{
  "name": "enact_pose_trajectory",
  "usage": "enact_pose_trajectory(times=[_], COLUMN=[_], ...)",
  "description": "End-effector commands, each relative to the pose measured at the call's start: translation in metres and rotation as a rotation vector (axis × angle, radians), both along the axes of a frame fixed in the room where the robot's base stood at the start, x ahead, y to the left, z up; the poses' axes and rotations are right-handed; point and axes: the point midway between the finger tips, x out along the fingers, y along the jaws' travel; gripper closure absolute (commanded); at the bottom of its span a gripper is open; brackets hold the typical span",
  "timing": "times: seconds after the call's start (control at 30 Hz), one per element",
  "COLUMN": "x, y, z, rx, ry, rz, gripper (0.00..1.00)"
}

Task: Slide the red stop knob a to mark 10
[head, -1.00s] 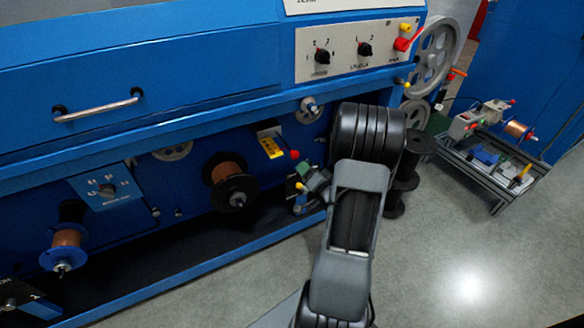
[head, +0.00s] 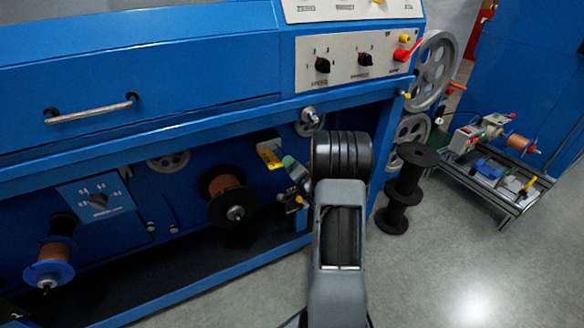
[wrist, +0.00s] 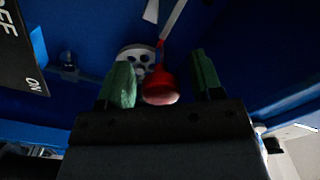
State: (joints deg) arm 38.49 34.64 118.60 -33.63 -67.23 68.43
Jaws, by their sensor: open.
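The red stop knob (wrist: 160,88) shows in the wrist view as a round red ball on a thin red stem. It lies between the two green fingers of my gripper (wrist: 161,72), with a gap on each side. My gripper is open. In the head view my gripper (head: 292,177) is beside the yellow scale plate (head: 269,155) under the blue machine's ledge, and the knob is hidden there. The mark numbers cannot be read in either view.
A copper spool (head: 226,187) sits left of my gripper, below the blue ledge (head: 210,132). Black stacked reels (head: 400,190) stand to the right. The wrist view shows a pale pulley (wrist: 137,56) behind and a black ON/OFF panel (wrist: 18,55) at the left.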

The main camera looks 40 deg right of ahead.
Motion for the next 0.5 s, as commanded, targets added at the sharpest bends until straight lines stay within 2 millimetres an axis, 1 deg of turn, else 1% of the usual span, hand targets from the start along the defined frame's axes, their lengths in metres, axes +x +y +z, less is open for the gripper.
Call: enact_pose_trajectory(times=[0.1, 0.2, 0.47, 0.5], x=[0.0065, 0.0088, 0.0091, 0.0091], y=[-0.0009, -0.0011, -0.0011, -0.0011], z=[-0.0001, 0.0001, 0.0002, 0.0002], rx=[0.000, 0.000, 0.000, 0.000], ry=[-0.001, 0.000, 0.001, 0.000], rz=[-0.001, 0.000, -0.001, 0.000], gripper=[0.40, 0.40, 0.40, 0.44])
